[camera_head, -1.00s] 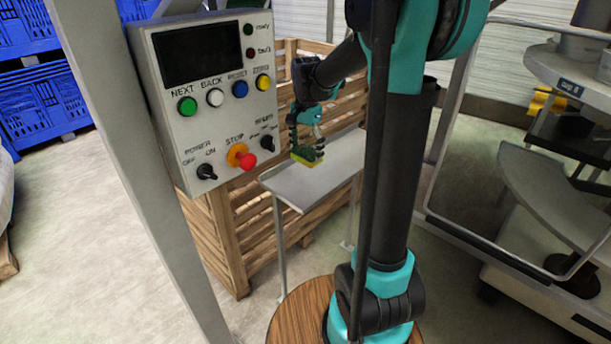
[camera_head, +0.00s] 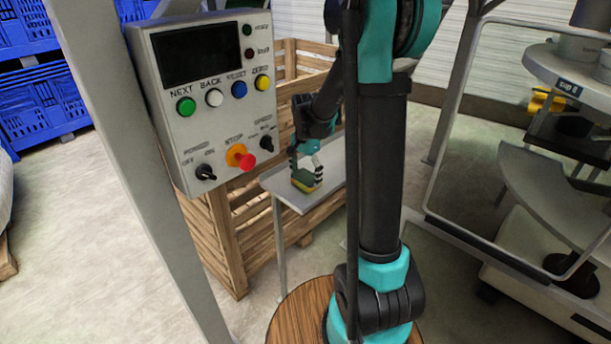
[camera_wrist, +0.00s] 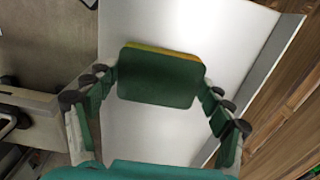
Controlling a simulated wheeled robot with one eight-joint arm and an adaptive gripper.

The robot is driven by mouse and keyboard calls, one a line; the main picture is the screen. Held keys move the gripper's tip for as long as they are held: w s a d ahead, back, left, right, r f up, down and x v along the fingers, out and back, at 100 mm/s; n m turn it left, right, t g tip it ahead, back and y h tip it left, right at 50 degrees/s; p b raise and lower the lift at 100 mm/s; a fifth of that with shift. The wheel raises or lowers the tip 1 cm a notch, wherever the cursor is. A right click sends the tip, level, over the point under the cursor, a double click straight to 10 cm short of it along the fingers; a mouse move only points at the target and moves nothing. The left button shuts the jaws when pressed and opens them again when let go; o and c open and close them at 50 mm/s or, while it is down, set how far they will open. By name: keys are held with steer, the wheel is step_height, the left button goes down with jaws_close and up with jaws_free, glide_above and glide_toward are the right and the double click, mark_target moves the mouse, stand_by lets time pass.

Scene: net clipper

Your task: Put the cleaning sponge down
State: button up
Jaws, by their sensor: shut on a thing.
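The cleaning sponge (camera_head: 306,181) is green on one side and yellow on the other. In the head view it is at the surface of a small grey-white table (camera_head: 285,187); I cannot tell whether it touches the top. My gripper (camera_head: 306,166) is above it, pointing down, with its fingers on the sponge's sides. In the wrist view the sponge (camera_wrist: 160,78) shows its green face, with a yellow strip along its far edge. The fingers of my gripper (camera_wrist: 158,92) are at its left and right sides. The table top (camera_wrist: 225,35) lies behind it.
A control box (camera_head: 205,100) with buttons and a red stop knob stands close on the left. A wooden crate (camera_head: 228,245) is beside and behind the table. A metal-framed panel (camera_head: 490,160) stands at right. The table top around the sponge is clear.

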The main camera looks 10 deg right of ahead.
mark_target(306, 177)
steer(key=shift+f, duration=0.1)
steer(key=o, duration=1.3)
step_height(306, 177, up, 12)
steer(key=s+d+f+n+t, duration=0.2)
steer(key=s+f+n, duration=0.3)
steer(key=s, duration=0.6)
steer(key=s+d+f+n+t, duration=0.2)
steer(key=s+f+n, duration=0.3)
steer(key=s+f, duration=0.3)
steer(key=s, duration=0.3)
steer(key=shift+d+f+n, duration=0.15)
steer(key=shift+n, duration=0.25)
steer(key=shift+w, duration=0.1)
